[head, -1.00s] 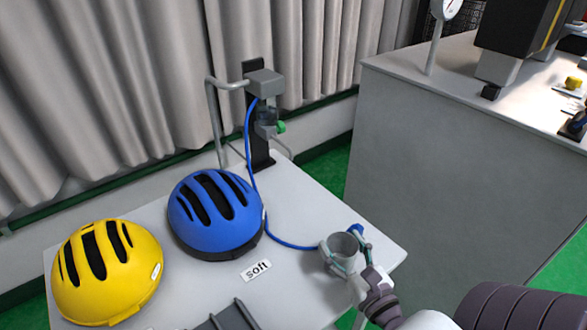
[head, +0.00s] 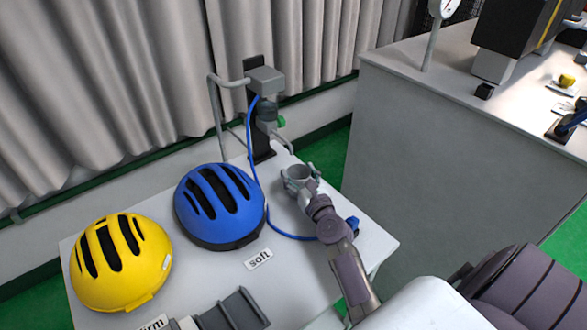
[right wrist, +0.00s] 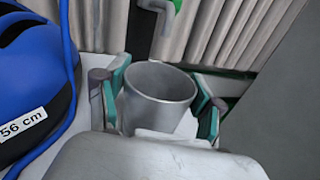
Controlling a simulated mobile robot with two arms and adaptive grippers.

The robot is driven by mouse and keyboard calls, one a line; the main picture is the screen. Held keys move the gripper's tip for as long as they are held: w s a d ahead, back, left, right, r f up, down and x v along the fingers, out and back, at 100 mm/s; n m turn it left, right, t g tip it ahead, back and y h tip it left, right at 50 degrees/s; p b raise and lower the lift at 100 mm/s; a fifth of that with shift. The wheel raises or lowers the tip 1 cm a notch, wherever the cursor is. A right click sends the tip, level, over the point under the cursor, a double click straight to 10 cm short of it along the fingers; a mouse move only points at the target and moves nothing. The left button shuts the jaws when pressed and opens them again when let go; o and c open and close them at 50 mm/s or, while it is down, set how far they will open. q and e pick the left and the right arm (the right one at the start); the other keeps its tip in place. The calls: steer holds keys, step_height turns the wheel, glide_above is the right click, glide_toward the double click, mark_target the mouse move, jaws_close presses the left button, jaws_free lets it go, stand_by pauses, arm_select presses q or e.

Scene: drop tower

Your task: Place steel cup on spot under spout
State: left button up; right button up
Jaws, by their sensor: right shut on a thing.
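The steel cup (head: 298,173) is grey and open at the top. In the head view it is near the back right of the white table, just in front of the bent grey spout (head: 284,144). My right gripper (head: 299,178) is shut around its sides. In the right wrist view the cup (right wrist: 157,95) sits between the green-padded fingers (right wrist: 162,105), roughly upright, and looks empty. The spout (right wrist: 160,14) shows beyond and above it. I cannot tell whether the cup touches the table. No marked spot can be made out. My left gripper is not in view.
The blue helmet (head: 220,205) stands left of the cup, with the yellow helmet (head: 120,262) further left. A blue hose (head: 262,212) loops across the table between the blue helmet and my right arm. A dark ridged object (head: 235,310) lies at the front edge.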

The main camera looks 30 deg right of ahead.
mark_target(294, 171)
steer(key=w, duration=0.2)
steer(key=w+b, duration=0.1)
steer(key=w, duration=0.1)
steer(key=shift+d+f, duration=0.2)
steer(key=shift+d, duration=0.2)
steer(key=shift+s+f+b, duration=0.1)
steer(key=shift+f+b, duration=0.55)
steer(key=shift+f, duration=0.05)
steer(key=shift+s+r, duration=0.1)
steer(key=shift+r, duration=0.1)
steer(key=shift+f, duration=0.2)
steer(key=o, duration=1.3)
steer(key=shift+r, duration=0.15)
steer(key=shift+s, duration=0.15)
steer(key=s, duration=0.3)
steer(key=s+a, duration=0.1)
steer(key=s, duration=0.3)
steer(key=s+a, duration=0.1)
steer(key=s, duration=0.3)
steer(key=shift+s+a, duration=0.2)
steer(key=shift+s, duration=0.05)
